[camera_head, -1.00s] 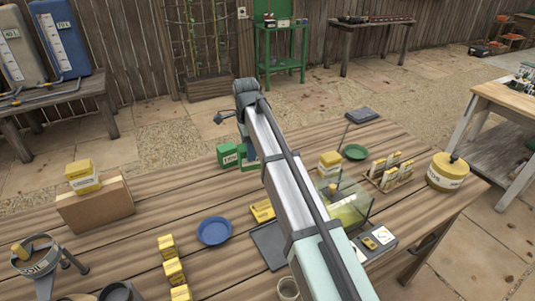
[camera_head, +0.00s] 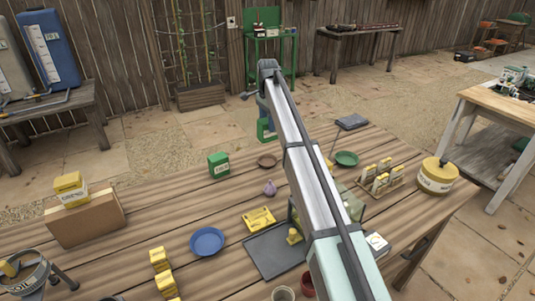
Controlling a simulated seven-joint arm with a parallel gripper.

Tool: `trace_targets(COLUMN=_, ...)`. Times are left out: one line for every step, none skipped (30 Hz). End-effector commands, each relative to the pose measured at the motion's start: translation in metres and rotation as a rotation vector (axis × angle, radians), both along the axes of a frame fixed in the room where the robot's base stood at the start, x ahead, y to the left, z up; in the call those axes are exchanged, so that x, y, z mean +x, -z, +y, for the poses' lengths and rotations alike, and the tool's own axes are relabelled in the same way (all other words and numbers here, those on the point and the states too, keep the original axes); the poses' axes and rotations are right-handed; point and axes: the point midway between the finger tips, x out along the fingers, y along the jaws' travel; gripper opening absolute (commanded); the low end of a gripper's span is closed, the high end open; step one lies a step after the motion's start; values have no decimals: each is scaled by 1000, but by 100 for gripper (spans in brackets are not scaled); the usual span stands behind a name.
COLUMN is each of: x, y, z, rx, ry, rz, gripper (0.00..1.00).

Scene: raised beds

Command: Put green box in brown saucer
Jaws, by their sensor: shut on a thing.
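My gripper (camera_head: 265,117) shows small at the far side of the table, partly hidden by my own arm. It is shut on a green box (camera_head: 266,131) with a pale label and holds it near the table's far edge, apparently raised. A second green box (camera_head: 218,164) stands upright on the table to the left. The brown saucer (camera_head: 267,161) is small and round, lies flat on the table and looks empty. It is below the held box in the picture, nearer to me.
A garlic-like bulb (camera_head: 269,188) lies just in front of the saucer. A blue plate (camera_head: 207,241), a yellow packet (camera_head: 259,218) and a dark tray (camera_head: 273,251) are nearer. A green saucer (camera_head: 346,159) lies right of my arm. A cardboard box (camera_head: 86,218) stands at left.

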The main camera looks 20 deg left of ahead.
Motion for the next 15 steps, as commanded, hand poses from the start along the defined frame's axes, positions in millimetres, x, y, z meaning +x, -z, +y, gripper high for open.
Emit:
trace_targets(x=-1, y=6, z=0, rx=-1, ry=-2, rz=1, gripper=24)
trace_targets(x=-1, y=10, z=0, rx=-1, ry=-3, rz=1, gripper=24)
trace_targets(x=-1, y=16, z=0, rx=-1, ry=-3, rz=2, gripper=24)
trace_targets(x=-1, y=20, z=0, rx=-1, ry=-2, rz=2, gripper=24)
trace_targets(x=-1, y=25, z=0, rx=-1, ry=-2, rz=2, gripper=24)
trace_targets(x=-1, y=32, z=0, rx=-1, ry=-2, rz=2, gripper=24)
trace_targets(x=-1, y=37, z=0, rx=-1, ry=-1, rz=2, gripper=24)
trace_targets(x=-1, y=42, z=0, rx=-1, ry=-1, rz=2, gripper=24)
trace_targets(x=-1, y=48, z=0, rx=-1, ry=-1, rz=2, gripper=24)
trace_targets(x=-1, y=51, z=0, rx=-1, ry=-1, rz=2, gripper=24)
trace_targets(x=-1, y=54, z=0, rx=-1, ry=-1, rz=2, gripper=24)
trace_targets(x=-1, y=57, z=0, rx=-1, ry=-1, rz=1, gripper=24)
trace_targets(x=-1, y=58, z=0, rx=-1, ry=-1, rz=1, gripper=24)
trace_targets(x=-1, y=60, z=0, rx=-1, ry=-1, rz=1, gripper=24)
trace_targets(x=-1, y=62, z=0, rx=0, ry=-1, rz=0, gripper=24)
